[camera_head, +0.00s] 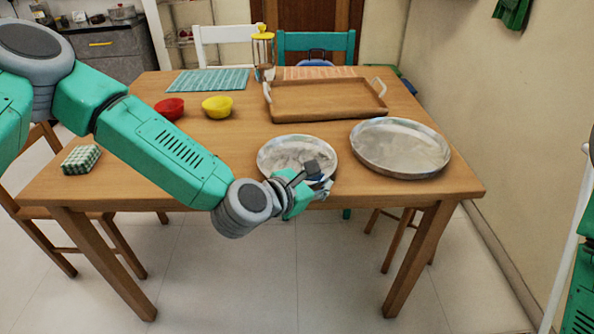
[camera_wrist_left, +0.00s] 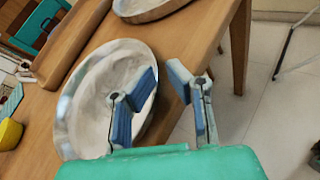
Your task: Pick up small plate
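The small plate (camera_head: 285,150), round and silver-grey, lies on the table near its front edge. My left gripper (camera_head: 322,178) is at the plate's front right rim. In the left wrist view, its blue-padded fingers (camera_wrist_left: 162,88) are apart with nothing held. One finger overlaps the inside of the small plate (camera_wrist_left: 92,105); the other is outside its rim, over the table edge and floor. I cannot tell whether a finger touches the plate. Part of its front rim is hidden by the gripper in the head view. My right gripper is not in view.
A larger round plate (camera_head: 400,145) lies to the right. A wooden tray (camera_head: 325,98) is behind. A checkered box (camera_head: 81,160) sits at the left end. The table's front edge is close by.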

